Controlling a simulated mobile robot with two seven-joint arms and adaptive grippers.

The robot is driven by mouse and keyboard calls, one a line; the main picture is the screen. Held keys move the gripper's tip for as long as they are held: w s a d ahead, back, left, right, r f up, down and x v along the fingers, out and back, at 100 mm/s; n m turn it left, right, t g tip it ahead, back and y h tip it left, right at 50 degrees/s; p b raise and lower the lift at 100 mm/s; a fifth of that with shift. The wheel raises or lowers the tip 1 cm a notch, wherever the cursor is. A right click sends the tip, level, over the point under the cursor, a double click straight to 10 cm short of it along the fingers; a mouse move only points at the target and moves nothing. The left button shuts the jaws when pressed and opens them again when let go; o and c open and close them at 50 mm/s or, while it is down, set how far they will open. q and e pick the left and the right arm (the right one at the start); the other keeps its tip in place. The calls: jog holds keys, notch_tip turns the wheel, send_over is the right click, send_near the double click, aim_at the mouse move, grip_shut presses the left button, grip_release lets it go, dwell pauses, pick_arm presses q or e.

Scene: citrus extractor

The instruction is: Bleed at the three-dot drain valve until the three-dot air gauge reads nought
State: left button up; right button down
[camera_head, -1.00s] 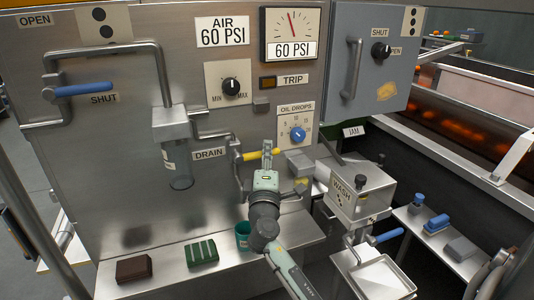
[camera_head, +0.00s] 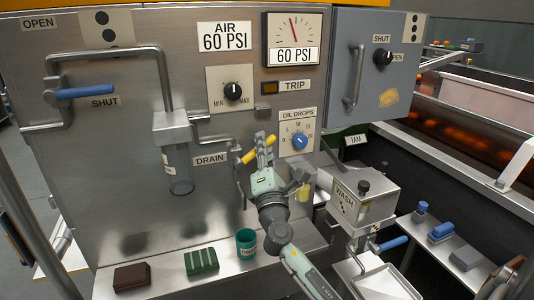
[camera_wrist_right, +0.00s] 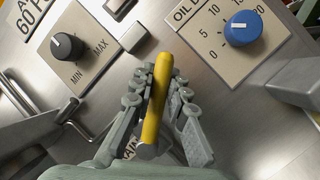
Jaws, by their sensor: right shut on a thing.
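The drain valve's yellow handle (camera_head: 249,157) is beside the DRAIN label (camera_head: 210,160), tilted up to the right. My right gripper (camera_head: 264,141) is shut on it; in the right wrist view the handle (camera_wrist_right: 157,95) lies between the fingers (camera_wrist_right: 159,88). The air gauge (camera_head: 292,38) shows 60 PSI, its needle slightly left of upright. The AIR plate (camera_head: 224,36) also reads 60 PSI. My left gripper is out of view.
A clear bowl (camera_head: 179,172) hangs left of the valve. A teal cup (camera_head: 246,242), a green striped block (camera_head: 201,261) and a brown block (camera_head: 132,276) sit on the shelf below. The oil-drops dial (camera_head: 299,141) and wash box (camera_head: 362,206) are close on the right.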

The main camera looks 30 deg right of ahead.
jog(key=n, duration=0.1)
jog(key=a+r+n+t+y, duration=0.1)
jog(key=n, duration=0.1)
jog(key=n+y, duration=0.1)
jog(key=n, duration=0.1)
jog(key=shift+w+a+r+t, duration=0.15)
jog(key=shift+a+r+t, duration=0.1)
jog(key=shift+r+t, duration=0.05)
jog(key=shift+w+a+r+n+t+y, duration=0.15)
jog(key=shift+a+n+t+y, duration=0.1)
jog(key=shift+n+y, duration=0.4)
jog(key=shift+a+r+n+t+y, duration=0.15)
jog(key=shift+a+n+y, duration=0.15)
jog(key=shift+n, duration=0.55)
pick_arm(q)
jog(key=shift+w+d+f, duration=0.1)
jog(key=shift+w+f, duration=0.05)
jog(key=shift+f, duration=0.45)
pick_arm(e)
jog(key=shift+a+n+y, duration=0.1)
jog(key=shift+n+y, duration=0.15)
jog(key=shift+n, duration=0.15)
pick_arm(q)
jog(key=shift+p, duration=0.3)
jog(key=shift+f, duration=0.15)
pick_arm(e)
jog(key=c, duration=1.5)
grip_release()
jog(key=shift+r, duration=0.1)
jog(key=shift+o, duration=0.2)
